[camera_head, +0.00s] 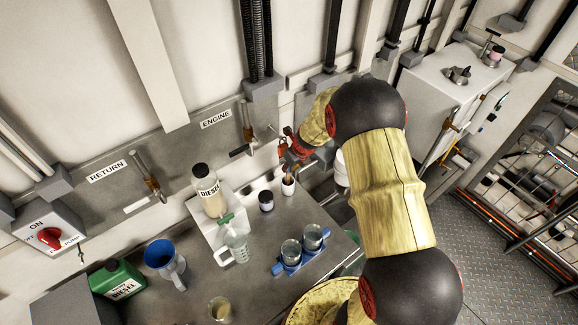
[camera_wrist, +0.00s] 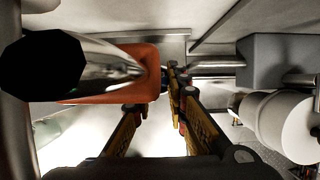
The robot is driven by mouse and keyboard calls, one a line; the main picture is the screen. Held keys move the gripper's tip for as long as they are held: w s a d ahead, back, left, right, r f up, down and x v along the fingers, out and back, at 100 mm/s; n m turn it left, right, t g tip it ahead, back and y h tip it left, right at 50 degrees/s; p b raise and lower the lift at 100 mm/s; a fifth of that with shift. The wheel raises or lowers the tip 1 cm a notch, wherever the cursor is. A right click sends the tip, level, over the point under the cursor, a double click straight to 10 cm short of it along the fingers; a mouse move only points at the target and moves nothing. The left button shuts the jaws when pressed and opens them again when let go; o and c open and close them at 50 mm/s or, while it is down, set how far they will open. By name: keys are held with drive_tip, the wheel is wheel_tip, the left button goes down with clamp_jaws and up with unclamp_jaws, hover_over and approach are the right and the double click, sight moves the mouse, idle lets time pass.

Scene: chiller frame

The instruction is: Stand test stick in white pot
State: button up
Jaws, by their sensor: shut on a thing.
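The small white pot (camera_head: 288,188) stands on the steel bench, beside a dark-lidded jar. My gripper (camera_head: 289,174) points down directly over the pot, with its fingertips at or just above the rim. In the wrist view my gripper (camera_wrist: 158,92) has its two yellow-brown fingers brought toward each other. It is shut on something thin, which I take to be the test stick. The stick itself cannot be made out in either view, so its tilt and whether it is inside the pot cannot be told.
The dark-lidded jar (camera_head: 266,201) is close left of the pot. A blue holder with two glasses (camera_head: 291,252), a clear jug (camera_head: 236,246) and a diesel bottle (camera_head: 208,192) stand nearby. The ENGINE valve lever (camera_head: 246,130) juts from the wall behind.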

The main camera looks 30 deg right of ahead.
drive_tip(key=o, duration=0.4)
drive_tip(key=shift+d+f, duration=0.1)
drive_tip(key=o, duration=0.5)
drive_tip(key=shift+c, duration=0.2)
drive_tip(key=p+v, duration=0.2)
drive_tip(key=v, duration=1)
